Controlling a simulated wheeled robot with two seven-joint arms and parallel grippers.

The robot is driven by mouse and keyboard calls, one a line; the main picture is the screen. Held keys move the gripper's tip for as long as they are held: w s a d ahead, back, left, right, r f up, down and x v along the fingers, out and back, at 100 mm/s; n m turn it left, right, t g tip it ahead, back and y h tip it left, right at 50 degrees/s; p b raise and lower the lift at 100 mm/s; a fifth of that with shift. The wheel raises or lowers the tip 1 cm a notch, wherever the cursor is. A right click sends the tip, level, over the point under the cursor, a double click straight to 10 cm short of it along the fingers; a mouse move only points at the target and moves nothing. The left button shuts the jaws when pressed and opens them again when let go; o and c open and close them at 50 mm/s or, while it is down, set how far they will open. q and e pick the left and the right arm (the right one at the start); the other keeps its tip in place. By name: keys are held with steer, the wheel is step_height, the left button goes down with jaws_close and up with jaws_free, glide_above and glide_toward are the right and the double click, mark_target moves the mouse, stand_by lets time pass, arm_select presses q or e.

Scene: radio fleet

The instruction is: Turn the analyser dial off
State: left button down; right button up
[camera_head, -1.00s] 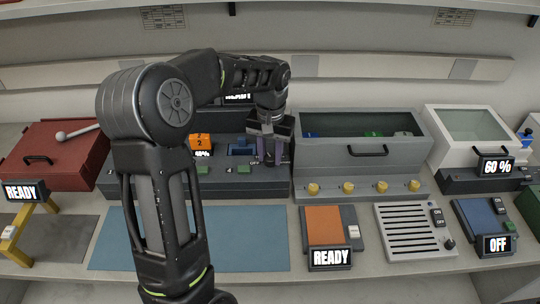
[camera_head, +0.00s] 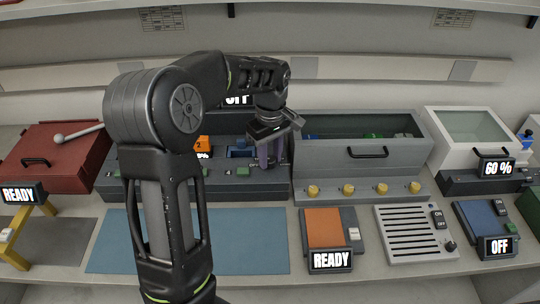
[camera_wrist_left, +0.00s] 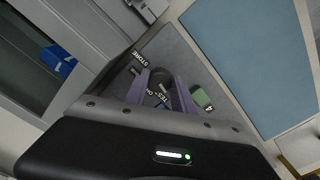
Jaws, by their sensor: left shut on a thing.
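My left gripper (camera_head: 270,162) has its purple fingers pointing down at the right end of the dark analyser unit (camera_head: 125,183). In the left wrist view the gripper (camera_wrist_left: 162,98) is shut on the dark dial (camera_wrist_left: 160,82), with one finger on each side of it. White lettering, including "STORE", "TEST" and "ON", is around the dial; part of it is hidden by the fingers. The analyser's display (camera_head: 237,99) is partly behind my arm and reads "OFF". My right gripper is not in view.
A grey bin (camera_head: 370,152) with yellow knobs stands right of the analyser. A blue mat (camera_head: 120,245) lies in front. Several units with displays line the bench, including an orange one (camera_head: 323,228). A red box (camera_head: 60,155) is at the left.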

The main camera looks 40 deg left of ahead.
mark_target(271, 159)
arm_select(q)
steer(key=shift+n, duration=1.1)
steer(key=c, duration=1.1)
jaws_free()
steer(key=shift+o, duration=0.2)
steer(key=shift+r, duration=3.95)
